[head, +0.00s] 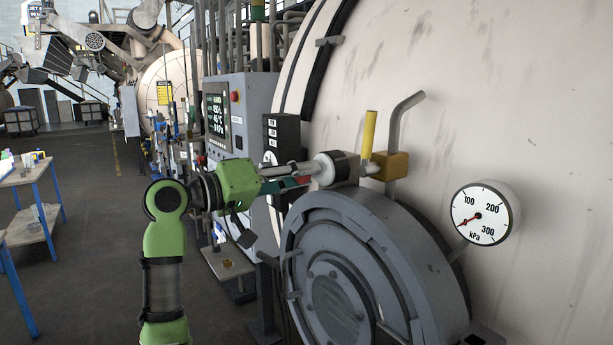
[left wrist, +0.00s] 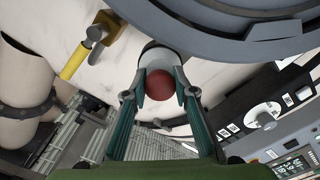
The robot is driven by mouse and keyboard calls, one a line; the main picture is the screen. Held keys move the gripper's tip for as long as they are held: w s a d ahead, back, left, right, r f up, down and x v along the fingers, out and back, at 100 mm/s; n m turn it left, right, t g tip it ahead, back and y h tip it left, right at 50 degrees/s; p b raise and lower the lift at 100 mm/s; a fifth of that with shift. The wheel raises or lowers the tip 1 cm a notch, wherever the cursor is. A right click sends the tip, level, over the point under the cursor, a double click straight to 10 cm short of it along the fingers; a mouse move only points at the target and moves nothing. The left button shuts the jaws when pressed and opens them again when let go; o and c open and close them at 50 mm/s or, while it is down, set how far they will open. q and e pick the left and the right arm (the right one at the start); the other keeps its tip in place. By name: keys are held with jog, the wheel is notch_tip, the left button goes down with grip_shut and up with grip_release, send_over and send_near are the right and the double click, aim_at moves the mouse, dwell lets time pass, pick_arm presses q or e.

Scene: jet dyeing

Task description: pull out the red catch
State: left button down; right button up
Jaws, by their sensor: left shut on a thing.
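The red catch (left wrist: 161,82) shows in the left wrist view as a round red knob at the end of a pale cylindrical housing. In the head view only a small red part of the catch (head: 304,180) shows beside the housing (head: 325,168), above the round grey door. My left gripper (head: 297,177) reaches it from the left. In the left wrist view its two dark green fingers (left wrist: 161,94) lie on either side of the knob and are shut on it. Part of the knob is hidden by the fingers. My right gripper is not in view.
The large grey round door (head: 340,300) lies just below my gripper. A yellow-handled valve (head: 369,135) with a bent pipe stands close to the right. A pressure gauge (head: 484,213) reads near zero. A control panel (head: 222,122) stands behind my gripper.

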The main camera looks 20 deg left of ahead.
pick_arm(q)
jog(key=c, duration=1.6)
grip_release()
jog(key=shift+f, duration=0.15)
jog(key=shift+c, duration=0.2)
jog(key=shift+s+a, duration=0.25)
jog(key=shift+a, duration=0.1)
jog(key=v, duration=1.2)
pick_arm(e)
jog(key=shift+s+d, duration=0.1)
